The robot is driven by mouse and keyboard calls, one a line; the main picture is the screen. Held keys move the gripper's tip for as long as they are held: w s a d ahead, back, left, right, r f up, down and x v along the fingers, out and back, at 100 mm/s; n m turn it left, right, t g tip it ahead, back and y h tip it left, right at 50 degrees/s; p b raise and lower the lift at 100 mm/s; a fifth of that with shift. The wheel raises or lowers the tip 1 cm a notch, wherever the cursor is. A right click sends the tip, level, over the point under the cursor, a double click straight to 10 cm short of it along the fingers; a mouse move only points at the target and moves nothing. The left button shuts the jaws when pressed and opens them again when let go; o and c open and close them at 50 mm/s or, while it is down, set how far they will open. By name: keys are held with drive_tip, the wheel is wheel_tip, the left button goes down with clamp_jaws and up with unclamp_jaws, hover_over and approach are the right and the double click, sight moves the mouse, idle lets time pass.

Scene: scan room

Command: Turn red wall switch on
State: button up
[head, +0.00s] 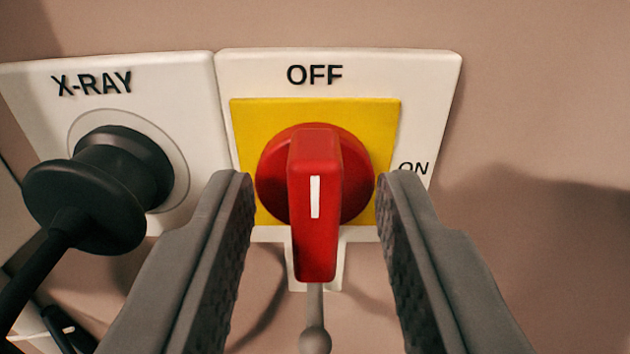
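The red wall switch (316,200) is a rotary knob with a raised handle and a white line. It sits on a yellow square (252,120) on a white plate (440,85). The handle stands vertical, its white line upright below the word OFF. The word ON is at the right of the yellow square, partly covered by a finger. My gripper (316,190) is open, one finger on each side of the handle, with a visible gap on both sides. The fingers hide parts of the plate's lower corners.
Left of the switch is a white plate marked X-RAY (200,90) with a black plug (95,195) and its thick cable (35,275). A grey rod with a round end (315,340) shows below the handle. The wall to the right is bare.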

clamp_jaws()
drive_tip(key=shift+m, duration=0.4)
drive_tip(key=m, duration=0.4)
drive_tip(key=shift+d, duration=0.1)
drive_tip(key=m, duration=0.4)
drive_tip(key=shift+m, duration=0.3)
drive_tip(key=m, duration=0.4)
drive_tip(key=shift+d+f, duration=0.1)
drive_tip(key=shift+f, duration=0.05)
drive_tip(key=shift+f+m, duration=0.1)
drive_tip(key=shift+m, duration=2.1)
